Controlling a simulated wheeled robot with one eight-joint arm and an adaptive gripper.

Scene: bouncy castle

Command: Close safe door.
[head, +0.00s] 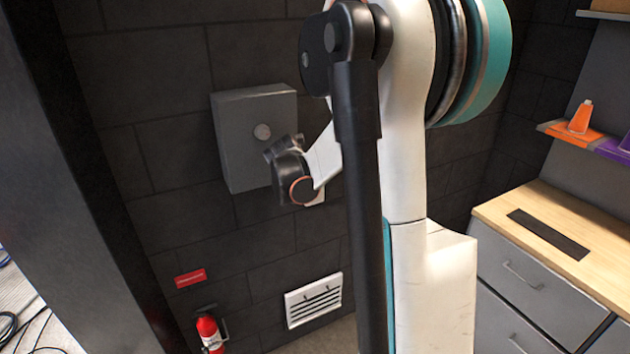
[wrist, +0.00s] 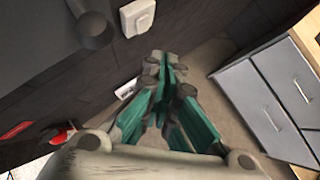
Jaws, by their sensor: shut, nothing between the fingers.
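The safe (head: 236,150) is a dark grey box on the black block wall, left of my arm in the head view. Its front face carries a round knob (head: 262,131), and no open gap shows at the door. My wrist covers the lower right part of it. In the wrist view the safe's grey face (wrist: 40,35) fills the upper left, with the knob (wrist: 93,30) near its edge. My gripper (wrist: 165,68) is shut and empty, to the right of the knob and apart from it. The fingers cannot be made out in the head view.
A white wall switch (wrist: 138,17) is beside the safe. Below are a white vent (head: 314,300), a red sign (head: 190,278) and a fire extinguisher (head: 210,333). A drawer cabinet with a wooden top (head: 560,215) stands at the right. A dark post (head: 75,170) is at the left.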

